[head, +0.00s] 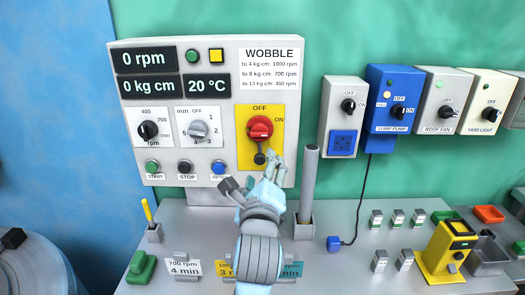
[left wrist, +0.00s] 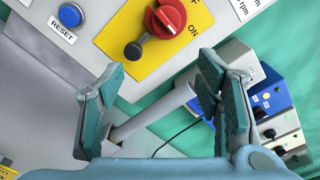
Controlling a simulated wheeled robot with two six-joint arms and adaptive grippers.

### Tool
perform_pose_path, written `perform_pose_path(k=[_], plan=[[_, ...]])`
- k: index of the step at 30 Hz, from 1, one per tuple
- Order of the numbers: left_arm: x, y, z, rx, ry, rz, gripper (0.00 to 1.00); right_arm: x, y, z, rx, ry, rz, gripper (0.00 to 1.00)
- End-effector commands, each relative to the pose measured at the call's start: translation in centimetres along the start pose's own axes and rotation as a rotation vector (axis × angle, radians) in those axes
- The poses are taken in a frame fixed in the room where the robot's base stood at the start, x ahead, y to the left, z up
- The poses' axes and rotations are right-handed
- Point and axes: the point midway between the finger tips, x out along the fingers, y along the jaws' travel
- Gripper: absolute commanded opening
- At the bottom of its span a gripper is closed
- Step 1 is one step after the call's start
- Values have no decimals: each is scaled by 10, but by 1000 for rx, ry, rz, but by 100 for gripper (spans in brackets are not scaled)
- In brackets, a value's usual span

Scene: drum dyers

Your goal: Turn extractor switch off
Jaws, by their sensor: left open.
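No label reading "extractor" is legible in either view. A red rotary switch (head: 260,128) on a yellow plate has OFF above and ON at its right; a black-ended lever (head: 259,157) hangs below it. The red switch (left wrist: 168,17) and the lever's dark round end (left wrist: 133,50) also show in the left wrist view. My left gripper (head: 253,179) is open and empty, just below and in front of the yellow plate. Its two fingers (left wrist: 162,80) stand apart, with the lever beyond them, not touching. My right gripper is not in view.
A grey switch box (head: 343,100) with a blue socket, the blue sump pump box (head: 393,85), roof fan box (head: 443,100) and light box (head: 489,100) hang at right. A grey upright post (head: 309,180) stands close right of my gripper. Cards and small blocks lie on the bench.

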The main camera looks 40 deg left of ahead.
Motion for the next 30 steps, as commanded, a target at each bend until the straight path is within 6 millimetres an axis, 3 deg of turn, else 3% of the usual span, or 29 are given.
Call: perform_pose_path(k=[5,15,18,23,30], plan=[[16,-11,13,77,-44,-17,59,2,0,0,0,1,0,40],[109,-10,16,75,-40,-11,59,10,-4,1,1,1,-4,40],[128,-10,16,72,-38,-11,59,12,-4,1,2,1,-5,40],[143,-10,17,71,-37,-11,59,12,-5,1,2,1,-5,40],[144,-10,17,69,-36,-12,59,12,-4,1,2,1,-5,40]])
